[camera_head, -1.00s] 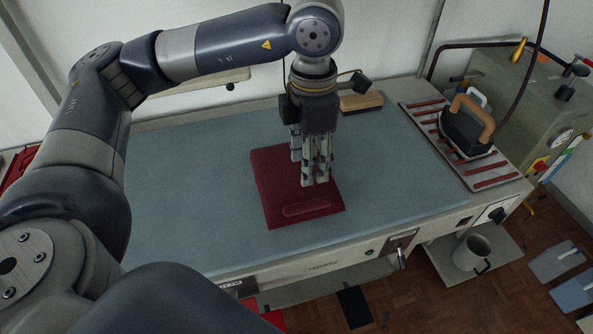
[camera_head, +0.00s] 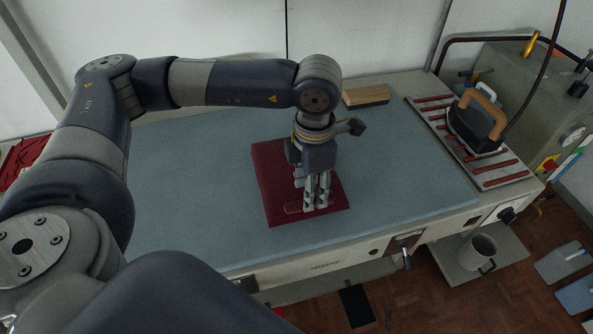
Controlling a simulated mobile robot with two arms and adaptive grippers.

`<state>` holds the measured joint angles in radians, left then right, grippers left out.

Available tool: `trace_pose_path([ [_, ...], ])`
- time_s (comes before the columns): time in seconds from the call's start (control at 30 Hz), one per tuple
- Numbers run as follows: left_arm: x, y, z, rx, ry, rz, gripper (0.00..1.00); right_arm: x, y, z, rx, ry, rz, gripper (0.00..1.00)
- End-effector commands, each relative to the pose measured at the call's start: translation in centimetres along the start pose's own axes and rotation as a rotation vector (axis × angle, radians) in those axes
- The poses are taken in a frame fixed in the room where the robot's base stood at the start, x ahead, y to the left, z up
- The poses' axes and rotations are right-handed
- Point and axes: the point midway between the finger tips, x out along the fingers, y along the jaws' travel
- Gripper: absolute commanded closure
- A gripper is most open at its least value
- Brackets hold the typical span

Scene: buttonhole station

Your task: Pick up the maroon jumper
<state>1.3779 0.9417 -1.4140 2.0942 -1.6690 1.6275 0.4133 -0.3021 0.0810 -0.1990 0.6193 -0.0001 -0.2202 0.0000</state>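The maroon jumper (camera_head: 273,178) lies folded into a flat, roughly square pile on the blue-grey padded table top (camera_head: 400,160). My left gripper (camera_head: 318,207) points down at the near edge of the jumper, right of its middle. Its fingertips are at or just above the cloth; I cannot tell whether they touch it. The fingers look close together, but whether they are open or shut on cloth is unclear. The gripper and wrist hide the middle of the jumper. My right gripper is out of view.
An iron (camera_head: 476,122) with a wooden handle rests on a striped stand (camera_head: 500,180) at the right. A wooden block (camera_head: 366,95) lies at the back edge. Another red cloth (camera_head: 22,160) lies at the far left. A mug (camera_head: 476,252) stands on a low shelf. The table around the jumper is clear.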

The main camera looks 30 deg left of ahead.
Motion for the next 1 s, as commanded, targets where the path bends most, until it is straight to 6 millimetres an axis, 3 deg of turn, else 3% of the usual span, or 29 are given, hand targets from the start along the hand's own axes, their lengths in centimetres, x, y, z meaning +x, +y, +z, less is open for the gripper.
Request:
trace_pose_path([
  [0.03,0.5,-0.2,-0.2,0.0,0.005,-0.003,0.59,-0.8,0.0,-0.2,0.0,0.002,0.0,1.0],
  [0.2,2.6,-0.2,-0.2,-0.001,0.002,-0.001,0.59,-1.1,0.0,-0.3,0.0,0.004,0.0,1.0],
  [0.47,3.0,-0.2,-0.1,0.0,-0.001,0.0,0.59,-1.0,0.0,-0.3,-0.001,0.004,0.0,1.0],
  [0.67,3.0,-0.2,-0.1,0.0,0.0,0.0,1.0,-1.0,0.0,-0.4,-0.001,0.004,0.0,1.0],
  [1.0,2.9,-0.1,-0.1,0.0,-0.001,0.001,1.0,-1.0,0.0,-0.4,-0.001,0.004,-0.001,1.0],
])
